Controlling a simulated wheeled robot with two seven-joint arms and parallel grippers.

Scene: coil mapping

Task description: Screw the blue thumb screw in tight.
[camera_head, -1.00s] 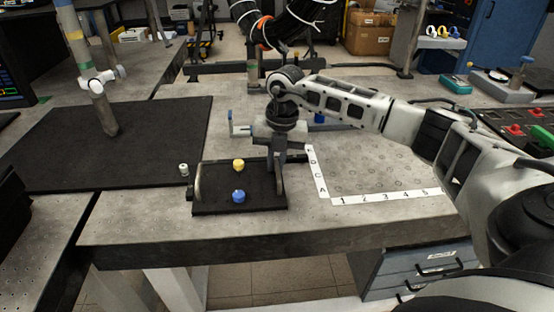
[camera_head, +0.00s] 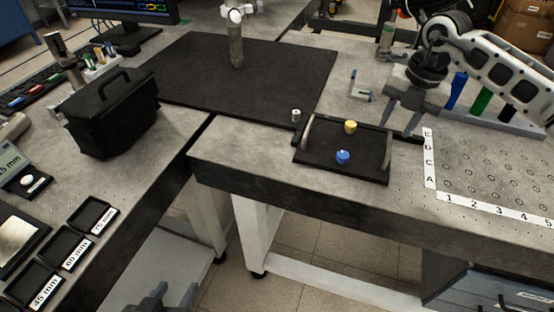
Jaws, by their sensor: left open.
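The blue thumb screw (camera_head: 343,158) stands upright on the black plate (camera_head: 345,172) near the table's front edge. How deep it sits I cannot tell. A yellow thumb screw (camera_head: 350,127) stands behind it on the same plate. My left gripper (camera_head: 158,298) shows only in part at the bottom edge, well below and left of the plate. It is open and empty.
Metal handles stand at the plate's ends, and a small silver cylinder (camera_head: 295,116) is left of it. A lettered and numbered hole grid (camera_head: 490,165) lies right. A black case (camera_head: 112,113) and labelled trays (camera_head: 88,215) are on the left table. The black mat (camera_head: 265,75) is mostly clear.

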